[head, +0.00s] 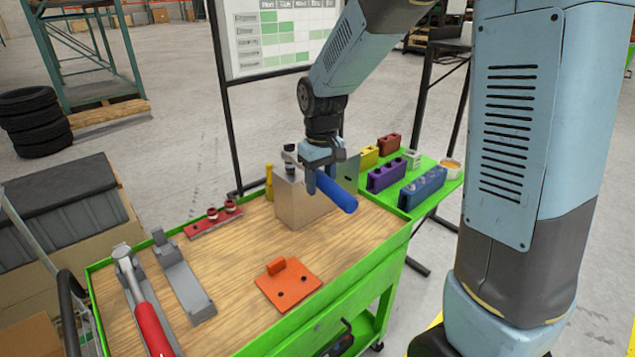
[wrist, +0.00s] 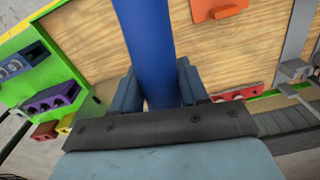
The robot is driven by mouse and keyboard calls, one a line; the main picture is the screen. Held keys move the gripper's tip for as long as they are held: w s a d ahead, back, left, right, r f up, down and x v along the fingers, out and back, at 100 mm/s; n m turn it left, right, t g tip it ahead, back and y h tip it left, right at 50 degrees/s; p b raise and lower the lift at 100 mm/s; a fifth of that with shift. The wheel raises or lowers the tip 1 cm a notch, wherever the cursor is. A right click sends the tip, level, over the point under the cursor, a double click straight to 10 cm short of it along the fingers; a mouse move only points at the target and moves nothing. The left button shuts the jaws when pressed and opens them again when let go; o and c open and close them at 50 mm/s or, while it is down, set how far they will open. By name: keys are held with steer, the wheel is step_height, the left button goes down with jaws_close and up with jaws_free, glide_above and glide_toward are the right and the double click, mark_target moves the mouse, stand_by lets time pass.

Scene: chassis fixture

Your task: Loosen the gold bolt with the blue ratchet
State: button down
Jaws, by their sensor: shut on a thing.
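My gripper (head: 321,168) is shut on the blue handle of the ratchet (head: 337,193), above the right part of the cart top. The handle slants down to the right in the head view. In the wrist view the blue handle (wrist: 147,45) runs up between the fingers (wrist: 158,88). I cannot make out the gold bolt for certain.
A yellow upright piece (head: 269,181) stands left of the block. An orange plate (head: 287,284), a red strip (head: 213,219), a grey holder (head: 182,278) and a red-handled tool (head: 148,320) lie on the green-edged cart (head: 290,325). A green side shelf (head: 437,194) holds several coloured blocks.

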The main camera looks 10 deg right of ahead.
steer(key=shift+w+d+n, duration=0.25)
steer(key=shift+d+n, duration=0.05)
steer(key=shift+d, duration=0.1)
steer(key=shift+w+d, duration=0.1)
steer(key=shift+d, duration=0.05)
stand_by(0.4)
steer(key=shift+w+d+n, duration=0.4)
steer(key=shift+d+n, duration=0.1)
steer(key=shift+n, duration=0.2)
steer(key=shift+w+d+n, duration=0.25)
steer(key=shift+d+n, duration=0.05)
steer(key=shift+d, duration=0.05)
steer(key=shift+w+d+n, duration=0.45)
steer(key=shift+n, duration=0.05)
steer(key=shift+w+d, duration=0.15)
steer(key=shift+d, duration=0.05)
stand_by(0.3)
steer(key=shift+r, duration=1)
stand_by(0.8)
